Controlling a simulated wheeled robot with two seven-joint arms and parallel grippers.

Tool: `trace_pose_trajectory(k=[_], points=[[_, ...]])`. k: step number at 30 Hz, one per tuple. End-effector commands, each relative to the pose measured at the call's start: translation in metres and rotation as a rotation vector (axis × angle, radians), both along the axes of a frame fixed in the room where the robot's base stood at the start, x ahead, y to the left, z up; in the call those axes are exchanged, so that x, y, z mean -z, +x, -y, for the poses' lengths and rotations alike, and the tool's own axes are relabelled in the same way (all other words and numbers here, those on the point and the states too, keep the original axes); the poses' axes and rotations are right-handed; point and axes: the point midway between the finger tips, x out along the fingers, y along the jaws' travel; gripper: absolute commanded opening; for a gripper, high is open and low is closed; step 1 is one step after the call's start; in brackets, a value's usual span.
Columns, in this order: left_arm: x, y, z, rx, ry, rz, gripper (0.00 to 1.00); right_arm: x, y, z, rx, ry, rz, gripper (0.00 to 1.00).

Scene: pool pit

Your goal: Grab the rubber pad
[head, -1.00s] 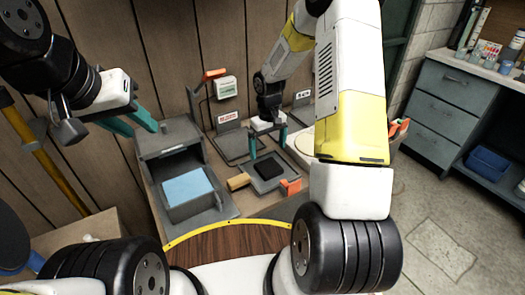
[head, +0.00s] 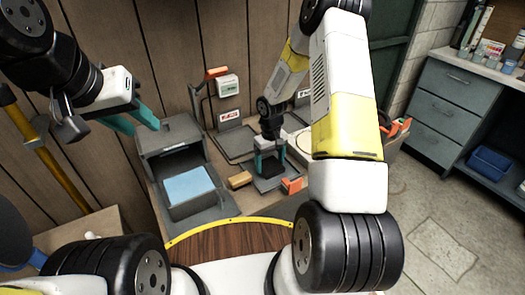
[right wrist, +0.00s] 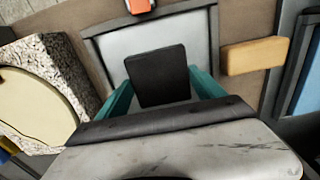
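The rubber pad is a black square (right wrist: 158,76) on a grey tray (right wrist: 108,48). In the head view the pad (head: 271,168) shows low between the teal fingers of my right gripper (head: 270,158). The right gripper points down at it, one finger on each side. In the right wrist view the fingers are apart and close to the pad's side edges. Whether they touch it I cannot tell. My left gripper (head: 133,119) is open and empty, up at the left above the grey box.
A grey open box with a light blue sheet (head: 188,186) stands left of the tray. A tan block (head: 240,180) and an orange block (head: 293,185) lie close to the tray. A stone block with a round pale top (right wrist: 42,95) stands beside it.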

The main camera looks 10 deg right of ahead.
Motion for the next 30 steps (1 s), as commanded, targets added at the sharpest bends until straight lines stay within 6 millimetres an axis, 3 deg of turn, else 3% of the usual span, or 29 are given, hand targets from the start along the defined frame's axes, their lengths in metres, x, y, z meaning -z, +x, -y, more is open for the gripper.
trace_pose_trajectory(k=[1,7,17,26,30], points=[[0.0,0.0,0.0,0.0,0.0,0.0,0.36,0.0,0.0,0.0,0.0,0.0,0.0,0.67],[0.0,0.0,0.0,0.0,0.0,0.0,0.36,0.0,0.0,0.0,0.0,0.0,0.0,0.27],[0.0,0.0,0.0,0.0,0.0,0.0,0.36,-0.004,0.001,0.0,0.0,0.0,0.002,0.27],[0.0,0.0,0.0,0.0,0.0,0.0,0.36,-0.038,0.001,0.0,0.001,0.0,0.004,0.27],[0.0,0.0,0.0,0.0,0.0,0.0,0.36,-0.039,-0.027,-0.017,-0.004,-0.001,-0.002,0.27]])
